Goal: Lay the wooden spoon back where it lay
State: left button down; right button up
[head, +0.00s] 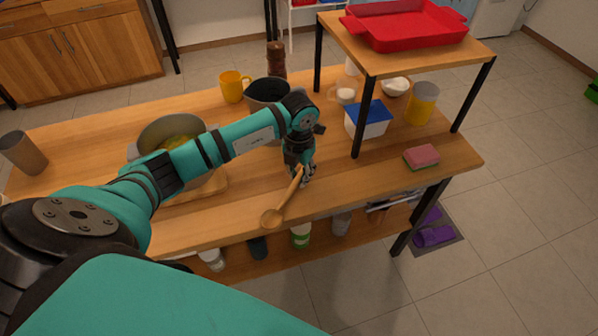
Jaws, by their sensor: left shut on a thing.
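The wooden spoon (284,203) is in the head view near the front edge of the wooden table, its bowl toward the lower left and its handle running up to the right. My left gripper (303,174) is shut on the spoon's handle. The gripper points down over the table. I cannot tell whether the spoon touches the tabletop. My own arm hides part of the table behind it. My right gripper is not in view.
A pot (172,132) with yellow content stands at the left, partly behind my arm. A dark pot (268,92), a yellow mug (233,86) and a pepper mill (276,60) stand behind. A sponge (422,157) lies right, near the raised shelf (385,60). Tabletop between gripper and sponge is clear.

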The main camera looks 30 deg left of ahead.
pick_arm(q)
jog(key=shift+f, duration=0.2)
jog(key=c, duration=1.2)
grip_release()
jog(key=shift+r, duration=0.1)
jog(key=shift+r, duration=0.45)
notch_tip(320, 180, up, 11)
jog(key=b, duration=0.1)
jog(key=shift+r+b, duration=0.2)
jog(key=shift+b, duration=0.2)
